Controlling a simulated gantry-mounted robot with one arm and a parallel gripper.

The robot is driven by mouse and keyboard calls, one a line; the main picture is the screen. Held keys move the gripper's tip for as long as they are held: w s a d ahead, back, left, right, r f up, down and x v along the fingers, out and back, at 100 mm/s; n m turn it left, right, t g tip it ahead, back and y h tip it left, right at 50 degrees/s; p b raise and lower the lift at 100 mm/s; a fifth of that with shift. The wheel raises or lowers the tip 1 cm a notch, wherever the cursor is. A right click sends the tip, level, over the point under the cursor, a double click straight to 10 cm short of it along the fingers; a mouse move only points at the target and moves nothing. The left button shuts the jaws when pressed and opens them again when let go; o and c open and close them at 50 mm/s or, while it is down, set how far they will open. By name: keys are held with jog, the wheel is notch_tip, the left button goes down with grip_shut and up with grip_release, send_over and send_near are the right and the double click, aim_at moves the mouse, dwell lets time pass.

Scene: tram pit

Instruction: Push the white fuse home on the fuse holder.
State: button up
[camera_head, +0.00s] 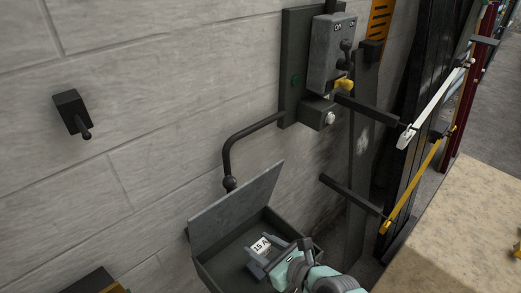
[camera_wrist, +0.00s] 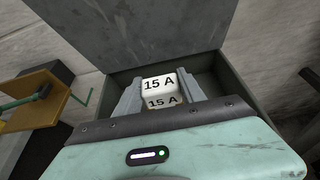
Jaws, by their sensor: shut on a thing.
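The white fuse (camera_head: 261,245), marked "15 A", is between the fingers of my gripper (camera_head: 268,254) in the head view. In the wrist view the fuse (camera_wrist: 159,86) sits between the two grey fingers of my gripper (camera_wrist: 160,90), which are shut on it. The gripper is at the open dark grey box (camera_head: 210,270), with the fuse over or inside it; the fuse's lower part is hidden. The box's inner wall (camera_wrist: 205,72) shows behind the fuse in the wrist view. I cannot make out the fuse holder for certain.
A grey switch box (camera_head: 331,55) marked Off and On, with a yellow part (camera_head: 344,84), is on a wall panel. A bent dark lever (camera_head: 229,150) ends above the raised lid (camera_head: 236,205). Dark bars (camera_head: 350,195) stick out at right. A small knob (camera_head: 73,112) is on the wall.

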aim_at(261, 245)
notch_tip(261, 245, up, 4)
jog(key=shift+f+p, duration=0.25)
jog(key=shift+p, duration=0.2)
jog(key=f+b, duration=0.1)
jog(key=f, duration=0.1)
jog(key=s+f+n+g+y+b, duration=0.1)
jog(key=f, duration=0.1)
jog(key=f+n+g+b, duration=0.1)
jog(key=f, duration=0.1)
jog(key=shift+s+f+y, duration=0.15)
jog(key=shift+s+y, duration=0.2)
jog(key=shift+y, duration=0.05)
jog(key=shift+w+a+f+m+t+h, duration=0.15)
jog(key=shift+w+f+m+t+h, duration=0.1)
jog(key=shift+w+m+t+h, duration=0.2)
jog(key=shift+w+f+m+t+h+p, duration=0.2)
jog(key=shift+w+m+t+h+p, duration=0.25)
jog(key=shift+m+t+p, duration=0.1)
jog(key=shift+b, duration=1)
jog(key=shift+f, duration=0.2)
dwell(0.3)
jog(key=shift+f+b, duration=0.35)
jog(key=shift+b, duration=0.15)
jog(key=shift+r, duration=0.25)
